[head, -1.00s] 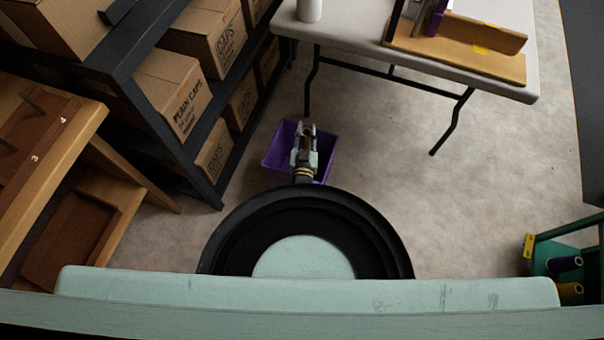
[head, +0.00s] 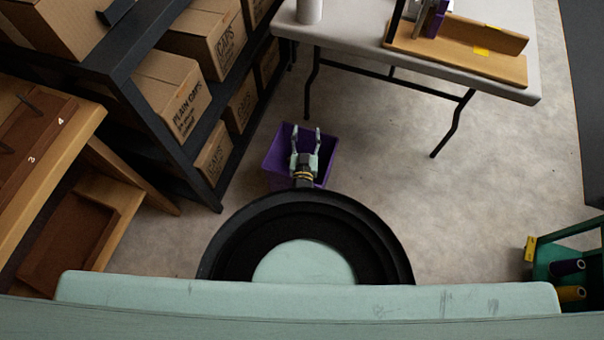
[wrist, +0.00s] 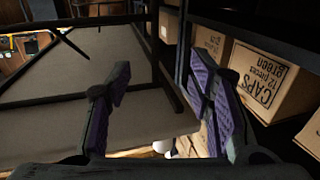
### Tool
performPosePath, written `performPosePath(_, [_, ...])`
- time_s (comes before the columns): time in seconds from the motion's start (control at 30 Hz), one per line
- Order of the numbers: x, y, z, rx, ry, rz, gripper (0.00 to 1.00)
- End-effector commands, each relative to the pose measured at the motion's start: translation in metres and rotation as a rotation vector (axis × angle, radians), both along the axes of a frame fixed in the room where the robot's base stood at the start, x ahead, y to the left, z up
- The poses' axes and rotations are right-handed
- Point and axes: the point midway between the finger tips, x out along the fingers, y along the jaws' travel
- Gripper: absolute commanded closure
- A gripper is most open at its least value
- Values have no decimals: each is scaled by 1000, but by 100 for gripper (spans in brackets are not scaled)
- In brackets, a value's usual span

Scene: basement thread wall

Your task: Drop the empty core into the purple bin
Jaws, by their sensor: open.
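The purple bin (head: 277,157) stands on the floor beside the shelf, just beyond my round black base in the head view. My gripper (head: 306,131) is over the bin, its two fingers spread apart with nothing seen between them. In the wrist view my gripper (wrist: 159,75) also shows open, with purple pads and an empty gap. I cannot make out the empty core in either current view. Part of the bin's inside is hidden behind my gripper.
A dark shelf with cardboard boxes (head: 172,95) is close on the left. A grey table (head: 350,35) with a wooden stand (head: 460,55) is at the back. A green rack (head: 560,250) with spools is at the right. The floor (head: 450,200) between is clear.

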Motion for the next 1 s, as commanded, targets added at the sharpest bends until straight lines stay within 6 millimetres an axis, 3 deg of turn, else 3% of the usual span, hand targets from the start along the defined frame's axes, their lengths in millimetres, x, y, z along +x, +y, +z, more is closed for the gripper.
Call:
performPosePath(0.17, [0,0,11,1,-1,-1,52])
performPosePath(0.63, [0,-1,91,1,-2,-2,52])
performPosePath(1.0, [0,0,100,0,0,0,52])
